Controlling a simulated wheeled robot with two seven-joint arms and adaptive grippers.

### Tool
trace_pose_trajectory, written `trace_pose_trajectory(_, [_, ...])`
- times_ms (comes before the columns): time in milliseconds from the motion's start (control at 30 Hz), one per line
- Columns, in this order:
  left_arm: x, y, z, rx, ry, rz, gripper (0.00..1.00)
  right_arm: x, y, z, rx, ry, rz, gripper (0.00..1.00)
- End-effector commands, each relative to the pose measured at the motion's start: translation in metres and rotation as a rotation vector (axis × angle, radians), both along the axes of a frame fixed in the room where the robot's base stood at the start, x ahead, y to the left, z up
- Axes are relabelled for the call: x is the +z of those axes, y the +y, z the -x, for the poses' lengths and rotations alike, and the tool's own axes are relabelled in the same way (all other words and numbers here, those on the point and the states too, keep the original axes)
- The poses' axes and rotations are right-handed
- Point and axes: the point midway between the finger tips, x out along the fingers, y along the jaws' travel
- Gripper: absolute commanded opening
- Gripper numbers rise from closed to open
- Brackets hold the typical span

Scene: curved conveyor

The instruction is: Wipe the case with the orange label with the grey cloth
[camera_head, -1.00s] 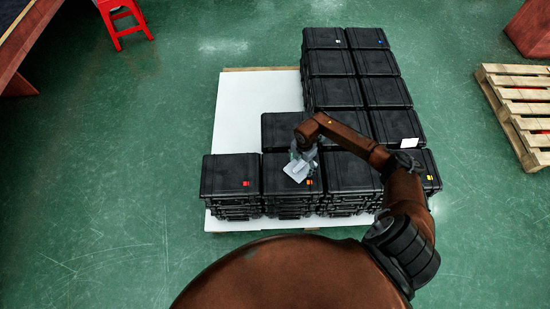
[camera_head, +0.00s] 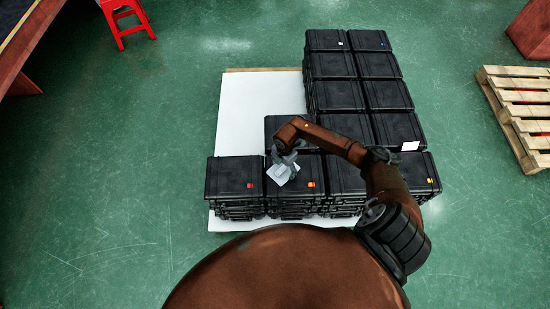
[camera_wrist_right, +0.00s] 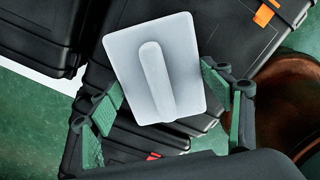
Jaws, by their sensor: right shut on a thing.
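The case with the orange label (camera_head: 310,184) is black and tops a stack in the front row. In the right wrist view its lid (camera_wrist_right: 225,32) and orange label (camera_wrist_right: 265,14) show at the upper right. The grey cloth (camera_head: 281,176) is a pale flat pad with a raised ridge, seen in the wrist view (camera_wrist_right: 125,50). My right gripper (camera_head: 288,161) is shut on the cloth, its fingers on either side in the wrist view (camera_wrist_right: 165,95). The cloth is over the left part of the lid; whether it touches is unclear. My left gripper is not in view.
A red-label case (camera_head: 230,175) stands close on the left, and a yellow-label case (camera_head: 420,172) at right. More black cases fill the white-topped pallet (camera_head: 245,105), bare at back left. A wooden pallet (camera_head: 510,95) and red stool (camera_head: 125,15) stand apart.

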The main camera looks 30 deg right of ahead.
Motion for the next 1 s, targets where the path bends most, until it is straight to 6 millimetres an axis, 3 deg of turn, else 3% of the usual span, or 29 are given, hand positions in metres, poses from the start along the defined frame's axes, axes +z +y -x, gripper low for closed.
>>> trace_pose_trajectory(300, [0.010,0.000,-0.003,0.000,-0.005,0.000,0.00,0.001,0.019,0.001,-0.012,0.000,-0.001,0.49])
trace_pose_trajectory(367, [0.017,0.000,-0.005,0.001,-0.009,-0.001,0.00,0.008,0.017,0.001,-0.013,0.000,0.001,0.49])
trace_pose_trajectory(433, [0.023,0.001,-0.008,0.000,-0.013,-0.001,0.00,0.028,0.016,0.000,-0.010,-0.004,0.002,0.49])
trace_pose_trajectory(1000, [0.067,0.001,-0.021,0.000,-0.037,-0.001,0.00,0.077,0.015,0.001,-0.014,-0.001,0.002,0.49])
